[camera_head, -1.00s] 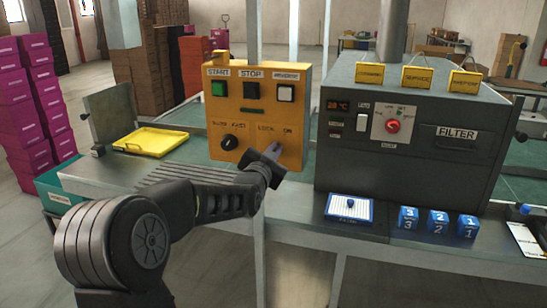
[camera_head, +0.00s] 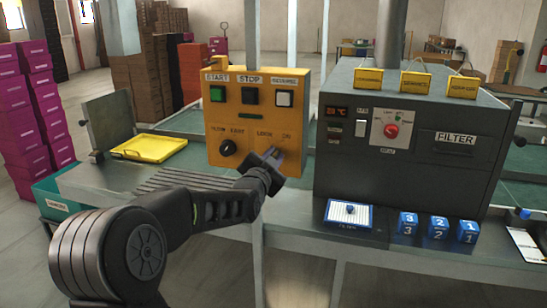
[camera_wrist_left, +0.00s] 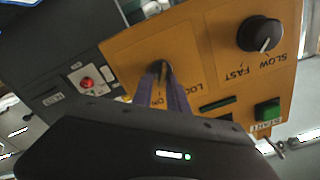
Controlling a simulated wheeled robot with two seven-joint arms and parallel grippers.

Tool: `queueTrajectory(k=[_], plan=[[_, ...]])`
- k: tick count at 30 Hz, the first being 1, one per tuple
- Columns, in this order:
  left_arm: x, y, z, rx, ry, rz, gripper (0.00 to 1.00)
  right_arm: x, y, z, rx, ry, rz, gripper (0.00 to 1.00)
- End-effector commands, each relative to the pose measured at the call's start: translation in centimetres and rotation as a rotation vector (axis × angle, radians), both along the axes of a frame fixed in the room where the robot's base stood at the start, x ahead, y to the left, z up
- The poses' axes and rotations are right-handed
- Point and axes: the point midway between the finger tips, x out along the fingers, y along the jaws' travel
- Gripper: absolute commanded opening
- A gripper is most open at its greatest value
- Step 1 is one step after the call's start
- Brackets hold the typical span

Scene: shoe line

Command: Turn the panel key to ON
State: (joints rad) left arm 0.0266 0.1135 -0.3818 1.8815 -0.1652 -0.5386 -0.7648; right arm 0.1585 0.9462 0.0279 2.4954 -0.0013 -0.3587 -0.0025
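The yellow control panel (camera_head: 237,160) stands on the bench. Its key switch (camera_wrist_left: 160,68) lies by the LOCK and ON labels at the lower right in the head view. My left gripper (camera_head: 272,155) is at that switch. In the left wrist view, its two narrow purple-grey fingers (camera_wrist_left: 162,84) are close together with the dark key between their tips, and look shut on it. The fingers cover much of the key, so its exact angle cannot be read. My right gripper is in neither view.
The panel's dark speed knob (camera_head: 227,147) and green START button (camera_head: 217,94) are near the gripper. A dark grey machine (camera_head: 400,150) with a red knob (camera_head: 392,131) stands close on the right. A yellow tray (camera_head: 150,148) lies to the left. Blue numbered blocks (camera_head: 438,226) sit at the front.

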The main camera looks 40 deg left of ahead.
Motion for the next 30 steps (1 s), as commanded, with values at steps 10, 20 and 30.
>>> queueTrajectory(k=[10,20,30], plan=[[-0.1,0.0,0.0,-0.001,-0.001,0.001,0.27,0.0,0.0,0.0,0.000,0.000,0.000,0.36],[-3.5,-1.1,0.0,-0.003,-0.002,0.002,0.27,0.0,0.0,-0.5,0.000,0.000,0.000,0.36],[-7.3,-2.5,0.0,0.000,-0.002,0.000,0.27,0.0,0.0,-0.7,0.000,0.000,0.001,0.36]])
